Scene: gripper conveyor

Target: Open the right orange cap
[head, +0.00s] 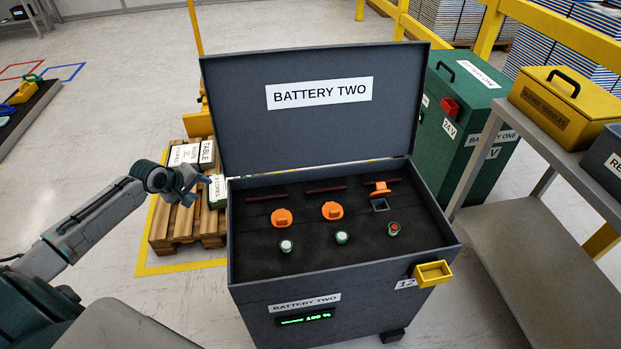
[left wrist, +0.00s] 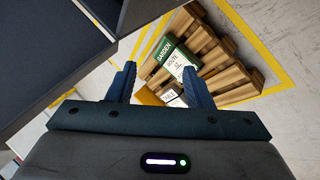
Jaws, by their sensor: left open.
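The right orange cap (head: 380,188) is tilted up in the BATTERY TWO box (head: 240,252). A dark square socket (head: 379,205) shows uncovered just in front of it. The middle orange cap (head: 332,210) and the left orange cap (head: 281,217) lie down over their places. My left gripper (head: 195,190) is outside the box, left of its left wall and well apart from the caps. Its two fingers (left wrist: 159,68) are spread and empty in the left wrist view. My right gripper is not in view.
The box's raised lid (head: 235,125) stands at the back. Two white-topped buttons and a red button (head: 393,229) sit in front of the caps. A pallet with small boxes (head: 175,232) is on the floor at left. A grey shelf (head: 490,235) stands at right.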

